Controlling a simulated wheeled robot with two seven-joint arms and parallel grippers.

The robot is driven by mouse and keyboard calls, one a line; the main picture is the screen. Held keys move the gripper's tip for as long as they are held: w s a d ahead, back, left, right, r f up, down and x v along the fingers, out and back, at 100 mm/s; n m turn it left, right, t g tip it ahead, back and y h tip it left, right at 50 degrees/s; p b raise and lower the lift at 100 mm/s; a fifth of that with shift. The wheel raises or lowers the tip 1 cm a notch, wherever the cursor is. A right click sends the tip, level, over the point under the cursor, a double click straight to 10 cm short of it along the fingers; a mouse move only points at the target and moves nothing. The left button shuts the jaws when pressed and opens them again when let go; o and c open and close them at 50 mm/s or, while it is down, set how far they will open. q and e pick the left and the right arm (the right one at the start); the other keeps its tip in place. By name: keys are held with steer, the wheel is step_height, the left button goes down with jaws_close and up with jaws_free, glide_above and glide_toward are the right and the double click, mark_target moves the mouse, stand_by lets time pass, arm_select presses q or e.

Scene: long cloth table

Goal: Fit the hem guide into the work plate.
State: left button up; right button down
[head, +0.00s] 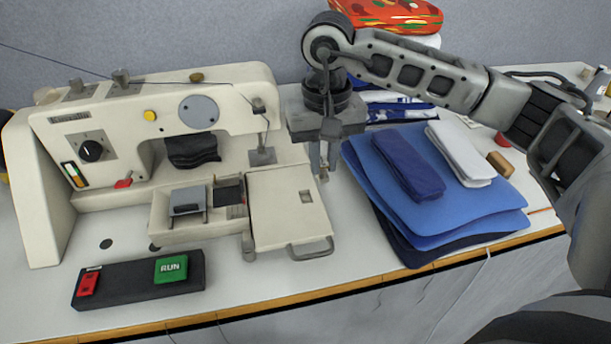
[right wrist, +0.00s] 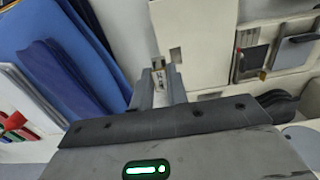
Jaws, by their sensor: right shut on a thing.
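The work plate (head: 280,222) is a cream flap with a small square slot (head: 306,197) near its right side and a grey handle at its front. In the right wrist view, the plate (right wrist: 200,28) and its slot (right wrist: 175,55) lie just beyond my fingertips. My right gripper (head: 323,165) points down above the plate's back right edge. It is shut on a small metal piece, seemingly the hem guide (head: 323,174), which also shows between the fingers in the right wrist view (right wrist: 159,75). The fingers hide much of it. My left gripper is not in view.
The cream sewing machine (head: 230,90) stands at the left and back, its needle area left of my gripper. Folded blue cloths (head: 470,215) are stacked close on the right. A black control box (head: 130,285) with red and green buttons lies in front.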

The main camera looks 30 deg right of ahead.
steer(key=f, duration=0.1)
steer(key=w+a+f, duration=0.2)
steer(key=shift+w+f, duration=0.2)
steer(key=shift+f, duration=0.15)
step_height(320, 180, down, 2)
steer(key=shift+f+p, duration=0.25)
steer(key=shift+p, duration=0.35)
steer(key=shift+f, duration=0.35)
steer(key=shift+f+b, duration=0.25)
steer(key=shift+b, duration=0.05)
steer(key=c, duration=1.4)
jaws_free()
steer(key=shift+r, duration=0.1)
